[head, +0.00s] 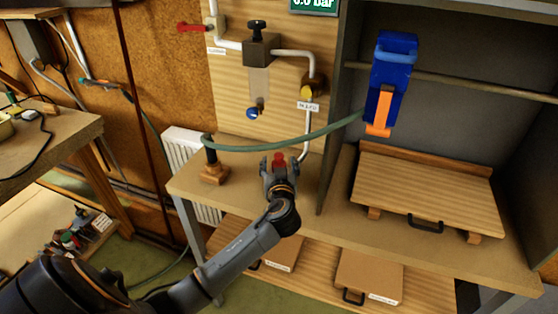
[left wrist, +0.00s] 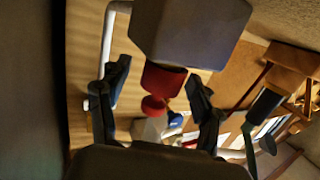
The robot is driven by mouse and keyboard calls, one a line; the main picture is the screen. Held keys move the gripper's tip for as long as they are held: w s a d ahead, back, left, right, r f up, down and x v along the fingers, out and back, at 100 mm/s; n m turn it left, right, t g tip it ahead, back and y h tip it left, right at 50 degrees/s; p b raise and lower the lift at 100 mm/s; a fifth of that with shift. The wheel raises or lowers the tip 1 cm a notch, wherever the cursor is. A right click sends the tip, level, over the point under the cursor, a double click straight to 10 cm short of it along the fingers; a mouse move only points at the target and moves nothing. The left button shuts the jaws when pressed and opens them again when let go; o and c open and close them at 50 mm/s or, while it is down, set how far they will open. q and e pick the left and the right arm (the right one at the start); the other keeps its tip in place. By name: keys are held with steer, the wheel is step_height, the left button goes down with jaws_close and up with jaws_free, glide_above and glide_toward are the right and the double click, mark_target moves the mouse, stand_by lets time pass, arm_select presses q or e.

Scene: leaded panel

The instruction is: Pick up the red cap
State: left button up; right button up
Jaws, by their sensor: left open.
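The red cap (head: 279,158) shows at the tip of my left gripper (head: 279,167) in the head view, above the bench top. In the left wrist view the red cap (left wrist: 163,79) lies between the two dark fingers of my left gripper (left wrist: 157,98), with a visible gap on each side. The fingers are open. A grey block (left wrist: 190,28) adjoins the red cap in that view. A smaller red part (left wrist: 153,105) shows just below it; I cannot tell whether they are joined. My right gripper is in neither view.
A green hose (head: 290,143) runs just above my left gripper, from a black post on a wooden base (head: 214,173) to a blue tool with an orange end (head: 388,85). A white pipe (head: 306,120) comes down behind. A slatted board (head: 430,185) lies on the right.

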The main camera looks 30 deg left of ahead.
arm_select(q)
steer(key=c, duration=1)
steer(key=shift+o, duration=0.2)
steer(key=shift+r, duration=0.1)
